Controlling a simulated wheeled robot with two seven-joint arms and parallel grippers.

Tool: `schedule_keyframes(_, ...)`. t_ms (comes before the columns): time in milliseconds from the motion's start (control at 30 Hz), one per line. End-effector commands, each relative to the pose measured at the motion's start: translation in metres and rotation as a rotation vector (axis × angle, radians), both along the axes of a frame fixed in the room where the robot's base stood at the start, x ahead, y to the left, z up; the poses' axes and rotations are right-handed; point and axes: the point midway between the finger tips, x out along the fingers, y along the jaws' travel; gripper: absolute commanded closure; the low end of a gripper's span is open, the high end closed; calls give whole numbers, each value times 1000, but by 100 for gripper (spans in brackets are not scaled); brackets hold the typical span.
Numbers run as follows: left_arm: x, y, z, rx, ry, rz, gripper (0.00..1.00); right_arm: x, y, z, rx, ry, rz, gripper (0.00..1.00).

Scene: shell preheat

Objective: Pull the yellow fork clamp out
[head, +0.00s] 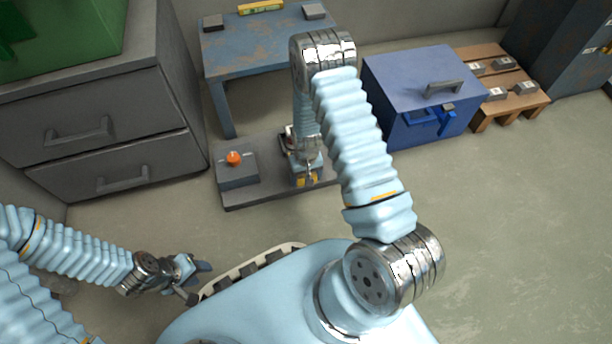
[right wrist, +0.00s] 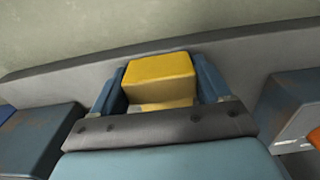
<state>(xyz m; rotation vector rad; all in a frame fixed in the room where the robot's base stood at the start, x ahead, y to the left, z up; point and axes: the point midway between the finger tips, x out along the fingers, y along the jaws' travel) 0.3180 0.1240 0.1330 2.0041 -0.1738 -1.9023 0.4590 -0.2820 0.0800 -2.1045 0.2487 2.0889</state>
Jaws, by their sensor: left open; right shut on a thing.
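The yellow fork clamp shows in the right wrist view as a yellow block (right wrist: 160,72) between the two blue fingers of my right gripper (right wrist: 158,90). The gripper is shut on it. In the head view only a small yellow part (head: 306,180) shows low at the end of my right arm, over the grey base plate (head: 265,192). My arm hides most of the fixture there, and I cannot tell how far the clamp sits in it. My left gripper (head: 198,281) is open and empty at the lower left, far from the clamp.
A grey box with an orange knob (head: 233,158) stands on the plate's left part. A grey drawer cabinet (head: 110,130) is at the left. A worn blue table (head: 255,45) stands behind. A blue chest (head: 415,85) and a wooden pallet (head: 525,98) are at the right. The right floor is clear.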

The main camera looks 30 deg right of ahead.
Motion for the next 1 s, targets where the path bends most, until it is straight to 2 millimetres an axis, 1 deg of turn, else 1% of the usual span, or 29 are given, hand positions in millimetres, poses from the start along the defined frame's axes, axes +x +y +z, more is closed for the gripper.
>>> schedule_keyframes(33,0,0,0,0,0,0,57,-5,1,-1,3,15,0,78)
schedule_keyframes(67,0,0,0,0,0,0,57,-5,1,-1,3,16,0,78)
schedule_keyframes(100,0,0,0,0,0,0,57,-6,1,-1,3,16,0,19)
schedule_keyframes(167,0,0,1,0,0,0,57,-5,1,-1,3,15,0,9)
schedule_keyframes(200,0,0,0,0,0,0,57,-5,1,-1,2,14,0,3)
schedule_keyframes(467,0,0,0,0,1,0,57,-3,1,0,2,10,0,2)
schedule_keyframes(567,0,0,3,0,1,0,57,-3,1,5,2,9,0,2)
schedule_keyframes(667,0,0,8,0,2,-1,57,-2,1,21,2,8,1,2)
schedule_keyframes(900,-1,0,24,-2,4,-3,57,-2,1,80,2,6,1,2)
schedule_keyframes(1000,-1,-1,30,-2,6,-4,57,-3,1,102,2,8,0,2)
